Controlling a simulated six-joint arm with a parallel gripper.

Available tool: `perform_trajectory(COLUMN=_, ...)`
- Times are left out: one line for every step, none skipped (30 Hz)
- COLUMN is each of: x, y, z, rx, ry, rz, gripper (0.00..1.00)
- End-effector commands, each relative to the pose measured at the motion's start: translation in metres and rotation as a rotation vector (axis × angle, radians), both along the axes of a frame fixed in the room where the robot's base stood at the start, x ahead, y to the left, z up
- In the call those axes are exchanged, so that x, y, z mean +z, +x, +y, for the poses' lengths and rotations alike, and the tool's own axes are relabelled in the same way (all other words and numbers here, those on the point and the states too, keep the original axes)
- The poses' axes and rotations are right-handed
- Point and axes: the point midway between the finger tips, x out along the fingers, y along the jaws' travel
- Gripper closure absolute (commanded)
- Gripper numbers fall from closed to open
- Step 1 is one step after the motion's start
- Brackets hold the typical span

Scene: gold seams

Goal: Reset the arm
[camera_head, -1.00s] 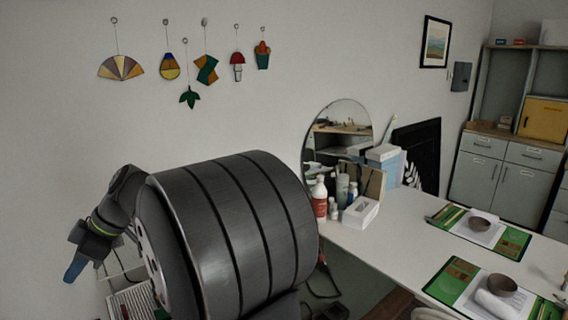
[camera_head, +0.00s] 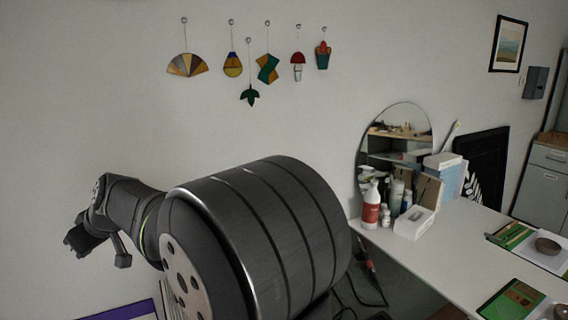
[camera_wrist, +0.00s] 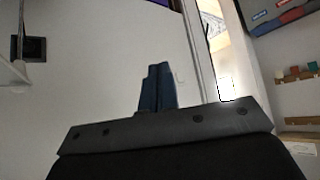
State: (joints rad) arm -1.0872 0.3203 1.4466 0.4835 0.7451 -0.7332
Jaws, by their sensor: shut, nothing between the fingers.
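My gripper (camera_wrist: 157,72) shows in the wrist view with its two blue fingers together, shut and empty. It points at a pale wall, with nothing touching it. In the head view my dark arm fills the lower middle and reaches left, away from the table. The fingers cannot be made out there.
Glass ornaments (camera_head: 187,65) hang on the wall. Free space surrounds my arm's left end.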

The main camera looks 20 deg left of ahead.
Motion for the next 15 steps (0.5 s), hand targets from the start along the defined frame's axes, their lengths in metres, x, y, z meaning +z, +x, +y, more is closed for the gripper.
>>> perform_trajectory(x=0.0, y=-0.001, z=0.005, rx=-0.016, ry=-0.001, rz=-0.001, gripper=1.0)
perform_trajectory(x=0.0, y=-0.001, z=0.008, rx=-0.029, ry=0.0, rz=0.0, gripper=1.0)
perform_trajectory(x=0.0, y=-0.001, z=0.011, rx=-0.045, ry=0.001, rz=-0.002, gripper=1.0)
perform_trajectory(x=0.0, y=-0.001, z=0.014, rx=-0.057, ry=0.0, rz=-0.001, gripper=1.0)
perform_trajectory(x=0.0, y=-0.001, z=0.016, rx=-0.067, ry=-0.001, rz=-0.002, gripper=1.0)
perform_trajectory(x=0.0, y=-0.001, z=0.02, rx=-0.083, ry=-0.001, rz=-0.001, gripper=1.0)
perform_trajectory(x=0.0, y=-0.001, z=0.022, rx=-0.093, ry=-0.001, rz=-0.001, gripper=1.0)
perform_trajectory(x=0.0, y=-0.001, z=0.024, rx=-0.104, ry=0.0, rz=0.0, gripper=1.0)
perform_trajectory(x=0.0, y=-0.001, z=0.027, rx=-0.116, ry=0.001, rz=-0.001, gripper=1.0)
perform_trajectory(x=0.0, y=0.0, z=0.029, rx=-0.124, ry=0.001, rz=-0.001, gripper=1.0)
perform_trajectory(x=0.0, y=0.0, z=0.03, rx=-0.132, ry=0.0, rz=-0.001, gripper=1.0)
perform_trajectory(x=0.0, y=0.0, z=0.032, rx=-0.141, ry=0.0, rz=-0.001, gripper=1.0)
perform_trajectory(x=0.0, y=0.001, z=0.033, rx=-0.148, ry=0.0, rz=0.0, gripper=1.0)
perform_trajectory(x=0.0, y=0.001, z=0.034, rx=-0.153, ry=-0.001, rz=-0.001, gripper=1.0)
perform_trajectory(x=0.0, y=0.001, z=0.035, rx=-0.16, ry=-0.001, rz=0.0, gripper=1.0)
